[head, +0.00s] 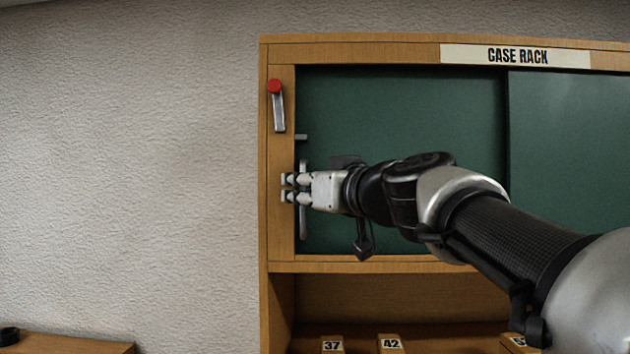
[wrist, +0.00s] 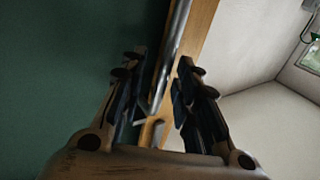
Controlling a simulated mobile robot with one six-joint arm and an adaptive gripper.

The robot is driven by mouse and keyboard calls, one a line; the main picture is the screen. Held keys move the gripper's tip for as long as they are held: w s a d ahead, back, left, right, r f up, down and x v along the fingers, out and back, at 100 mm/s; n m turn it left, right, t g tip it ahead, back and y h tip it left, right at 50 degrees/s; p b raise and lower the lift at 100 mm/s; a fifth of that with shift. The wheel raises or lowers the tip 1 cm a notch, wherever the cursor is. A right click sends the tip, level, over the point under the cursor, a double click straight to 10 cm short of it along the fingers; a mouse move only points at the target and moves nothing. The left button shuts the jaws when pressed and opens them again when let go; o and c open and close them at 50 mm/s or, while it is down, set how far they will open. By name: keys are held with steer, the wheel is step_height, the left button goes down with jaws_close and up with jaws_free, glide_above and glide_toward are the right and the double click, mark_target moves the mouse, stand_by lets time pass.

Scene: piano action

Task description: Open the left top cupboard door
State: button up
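The left top cupboard door (head: 400,110) is a dark green panel inside a wooden frame; it looks shut. A vertical metal bar handle (head: 303,228) stands near its left edge, partly hidden by my gripper. My gripper (head: 287,188) is at the handle's upper half, its fingers pointing left towards the frame. In the wrist view, the handle bar (wrist: 172,48) runs between the two spread fingers of my gripper (wrist: 160,85), with a gap visible on the sides. Whether a finger touches the bar is unclear. The green door also shows in the wrist view (wrist: 60,70).
A metal lever with a red knob (head: 275,87) is on the left wooden post (head: 282,230), above my gripper. A small metal piece (head: 301,137) sits just above the handle. A second green panel (head: 570,140) is at right. An open shelf with numbered blocks (head: 390,344) lies below.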

steer(key=shift+w+a, duration=0.15)
steer(key=shift+a, duration=0.05)
steer(key=shift+c, duration=0.6)
jaws_close()
